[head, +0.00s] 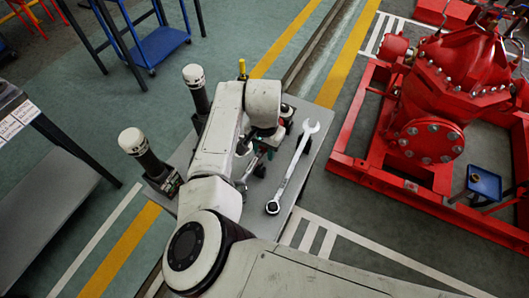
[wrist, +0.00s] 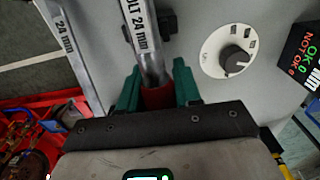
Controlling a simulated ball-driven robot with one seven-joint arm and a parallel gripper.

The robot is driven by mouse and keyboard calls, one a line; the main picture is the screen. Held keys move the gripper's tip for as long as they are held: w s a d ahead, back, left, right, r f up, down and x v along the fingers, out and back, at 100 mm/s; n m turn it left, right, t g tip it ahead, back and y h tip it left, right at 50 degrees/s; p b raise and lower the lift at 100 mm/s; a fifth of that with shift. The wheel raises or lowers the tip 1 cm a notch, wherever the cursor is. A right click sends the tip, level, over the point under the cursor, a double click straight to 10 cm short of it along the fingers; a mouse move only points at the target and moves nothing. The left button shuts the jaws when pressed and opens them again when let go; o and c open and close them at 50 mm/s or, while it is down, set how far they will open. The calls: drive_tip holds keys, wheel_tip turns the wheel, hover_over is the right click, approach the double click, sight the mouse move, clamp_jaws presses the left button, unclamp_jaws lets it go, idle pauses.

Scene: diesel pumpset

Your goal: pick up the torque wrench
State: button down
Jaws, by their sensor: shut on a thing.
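My gripper (wrist: 158,92) has its green fingers closed around the red part of a silver-shafted tool, which looks like the torque wrench (wrist: 144,42). Its shaft reads "24 mm", with the start of the lettering cut off. The rest of its length runs out of the wrist view or is hidden behind my gripper. In the head view my gripper (head: 252,160) is low over the grey cart top, partly covered by my arm. I cannot tell whether the held tool touches the cart top.
A silver spanner (head: 292,168) marked 24 mm lies to the right on the grey cart top (head: 285,212); it also shows in the wrist view (wrist: 76,50). A dial (wrist: 235,58) and a dark display box (wrist: 303,55) are close by. A red pump (head: 440,100) stands right of the cart.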

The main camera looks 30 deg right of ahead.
drive_tip(key=s+d+r+b, duration=0.1)
drive_tip(key=s+d+r, duration=0.7)
drive_tip(key=s+r, duration=0.2)
drive_tip(key=shift+s+r, duration=0.2)
drive_tip(key=shift+s, duration=0.55)
drive_tip(key=c, duration=1.4)
unclamp_jaws()
clamp_jaws()
